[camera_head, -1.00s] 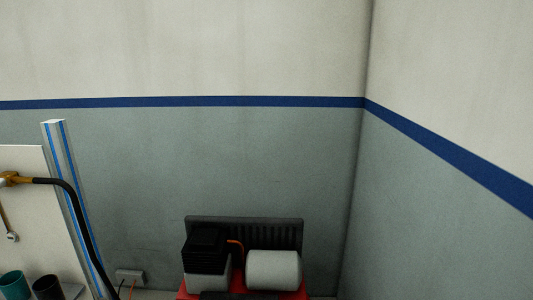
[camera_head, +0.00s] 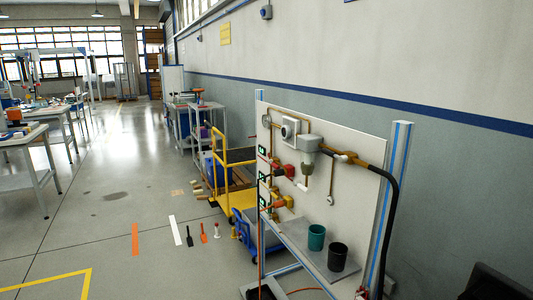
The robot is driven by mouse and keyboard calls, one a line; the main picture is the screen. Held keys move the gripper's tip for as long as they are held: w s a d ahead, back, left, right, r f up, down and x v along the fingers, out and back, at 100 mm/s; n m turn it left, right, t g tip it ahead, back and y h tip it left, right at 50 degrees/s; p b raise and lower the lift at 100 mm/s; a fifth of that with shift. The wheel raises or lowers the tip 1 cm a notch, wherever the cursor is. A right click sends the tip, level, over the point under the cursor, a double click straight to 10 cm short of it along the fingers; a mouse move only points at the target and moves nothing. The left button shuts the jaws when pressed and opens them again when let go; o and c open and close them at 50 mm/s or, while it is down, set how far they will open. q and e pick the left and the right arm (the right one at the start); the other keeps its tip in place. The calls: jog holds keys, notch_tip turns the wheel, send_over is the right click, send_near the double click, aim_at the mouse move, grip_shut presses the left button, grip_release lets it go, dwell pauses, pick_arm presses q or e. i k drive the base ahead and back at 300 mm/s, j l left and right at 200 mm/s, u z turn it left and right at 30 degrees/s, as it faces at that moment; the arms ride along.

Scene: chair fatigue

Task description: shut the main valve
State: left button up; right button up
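A white panel (camera_head: 355,178) on an aluminium frame stands by the wall at right, carrying brass piping and several fittings. A brass fitting (camera_head: 345,158) joins the black hose (camera_head: 393,205) at the panel's upper right. Left of it is a grey-white unit (camera_head: 309,143). Red parts (camera_head: 289,170) and an orange-brass fitting (camera_head: 284,202) sit lower on the left side. I cannot tell which of these is the main valve or how its handle is set. Neither of my grippers is in view.
A shelf (camera_head: 318,262) below the panel holds a teal cup (camera_head: 316,237) and a black cup (camera_head: 337,256). A yellow cart (camera_head: 231,178) and a blue trolley (camera_head: 250,234) stand left of the panel. Tables (camera_head: 38,155) stand far left. Open floor (camera_head: 110,225) lies between.

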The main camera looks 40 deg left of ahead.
aim_at(332, 154)
jog(key=u, duration=0.95)
jog(key=i+j, duration=0.2)
jog(key=j, duration=0.15)
jog(key=i+j+z, duration=0.15)
jog(key=j, duration=0.2)
jog(key=i+j, duration=0.15)
jog(key=j, duration=0.25)
jog(key=i+j+z, duration=0.15)
jog(key=j, duration=0.2)
jog(key=i+j, duration=0.15)
jog(key=j, duration=0.25)
jog(key=i+j+z, duration=0.15)
jog(key=j, duration=0.25)
jog(key=i+j, duration=0.1)
jog(key=j, duration=0.3)
jog(key=i+j+z, duration=0.15)
jog(key=j, duration=0.25)
